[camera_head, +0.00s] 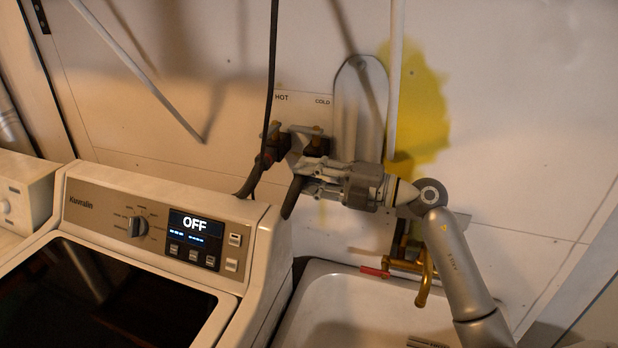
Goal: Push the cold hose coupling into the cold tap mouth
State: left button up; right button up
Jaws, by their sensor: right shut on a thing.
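The cold tap (316,131) is a small brass fitting on the wall under the COLD label. My right gripper (296,168) reaches in from the right, just below and in front of the taps, and is shut on the cold hose coupling. Its fingers mostly hide the coupling. A short dark length of hose (291,198) hangs below the fingers. My left gripper is out of view.
The hot tap (273,131) stands just left, with a dark hose (262,165) at it. A washing machine (150,215) is at the lower left. A white sink (335,285) with a brass faucet (424,280) lies below my right arm. A vertical white pipe (394,90) runs down the wall.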

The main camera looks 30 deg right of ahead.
jog(key=shift+w+d+r, duration=0.1)
jog(key=shift+w+d, duration=0.55)
jog(key=shift+d, duration=0.15)
jog(key=o, duration=1.1)
jog(key=v, duration=1.2)
